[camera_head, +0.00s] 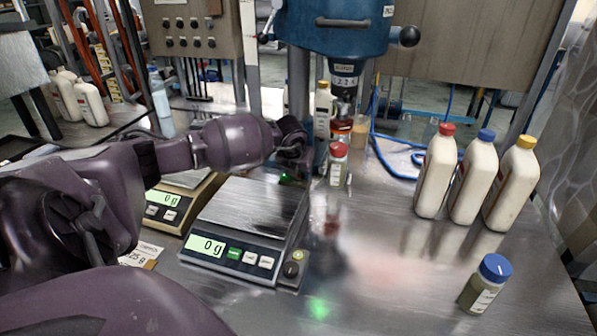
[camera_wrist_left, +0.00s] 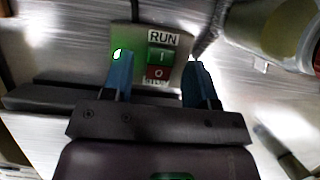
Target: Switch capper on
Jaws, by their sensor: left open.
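The blue capper (camera_head: 340,38) stands at the back of the steel bench, with its dark head (camera_head: 344,78) pointing down. My left gripper (camera_head: 293,150) reaches in from the left, low beside the capper. In the left wrist view, its two blue fingertips (camera_wrist_left: 157,75) are open and empty. Between them shows a switch box with a green RUN button (camera_wrist_left: 160,56) and a red STOP button (camera_wrist_left: 158,73) partly covered at the bottom. A green glow (camera_wrist_left: 117,54) shows by the left fingertip. Contact with the buttons cannot be told. My right gripper is not in view.
Two scales (camera_head: 205,246) reading 0 g stand left of centre. A red-capped jar (camera_head: 338,170) stands near the capper. White bottles with red, blue and yellow caps (camera_head: 470,185) stand at right. A blue-capped jar (camera_head: 484,290) stands front right. A blurred patch covers the front middle.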

